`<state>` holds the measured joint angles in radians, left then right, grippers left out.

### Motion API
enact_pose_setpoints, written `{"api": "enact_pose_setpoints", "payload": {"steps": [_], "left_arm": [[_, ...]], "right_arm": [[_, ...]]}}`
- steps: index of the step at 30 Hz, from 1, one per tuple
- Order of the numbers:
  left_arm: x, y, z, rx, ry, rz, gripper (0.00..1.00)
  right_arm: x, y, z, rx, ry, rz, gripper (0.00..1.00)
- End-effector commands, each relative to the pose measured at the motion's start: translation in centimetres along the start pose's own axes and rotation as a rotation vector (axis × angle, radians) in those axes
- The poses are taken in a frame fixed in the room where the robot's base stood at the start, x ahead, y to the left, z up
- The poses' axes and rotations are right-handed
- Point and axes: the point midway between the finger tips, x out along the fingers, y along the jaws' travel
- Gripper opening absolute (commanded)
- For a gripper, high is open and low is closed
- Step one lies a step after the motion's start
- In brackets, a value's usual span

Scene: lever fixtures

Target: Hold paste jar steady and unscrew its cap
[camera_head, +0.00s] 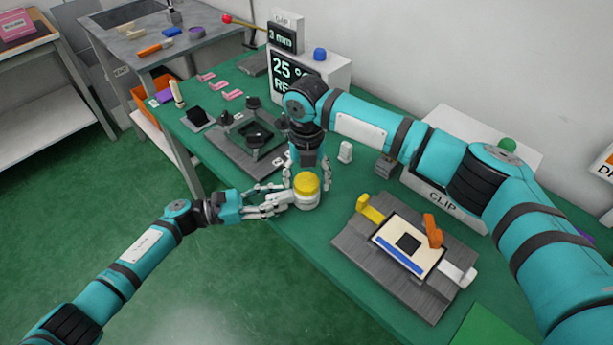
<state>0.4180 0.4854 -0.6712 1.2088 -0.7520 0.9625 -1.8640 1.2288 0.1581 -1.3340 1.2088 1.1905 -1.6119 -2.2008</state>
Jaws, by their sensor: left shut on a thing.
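The paste jar (306,201) is a small pale jar with a yellow cap (306,183), standing upright at the front edge of the green table. The cap sits on top of it. My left gripper (285,201) comes in from the left, low, and is shut on the jar's side. My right gripper (308,174) points down at the jar from above and behind. Its fingers are spread, one to each side of the cap, and look apart from it. The far side of the jar is hidden.
A dark fixture (223,150) with black knobs stands left of the jar. A grey fixture (350,245) with a white plate, a yellow clamp (370,209) and an orange lever (433,231) lies right. A display box (337,75) stands behind. A small white object (345,151) stands behind the jar.

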Motion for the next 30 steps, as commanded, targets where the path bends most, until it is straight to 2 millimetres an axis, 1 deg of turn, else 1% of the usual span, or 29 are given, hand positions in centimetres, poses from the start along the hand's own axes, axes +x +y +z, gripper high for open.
{"api": "enact_pose_setpoints", "payload": {"steps": [1, 4, 16, 30], "left_arm": [[0.0, 0.0, 0.0, 0.0, 0.0, -0.001, 0.0], [0.0, 0.0, 0.0, 0.0, 0.0, 0.0, 0.0], [0.0, 0.0, 0.0, 0.0, 0.001, 0.0, 0.0], [0.0, 0.0, 0.0, 0.0, 0.001, 0.0, 0.0]], "right_arm": [[0.0, 0.0, 0.0, 0.001, 0.0, 0.0, 0.75], [0.0, 0.0, 0.0, 0.001, 0.0, 0.0, 0.88], [-0.3, 0.0, 0.0, 0.002, 0.0, 0.001, 0.88], [-2.9, 0.0, 0.0, 0.002, 0.0, 0.001, 0.88]]}}
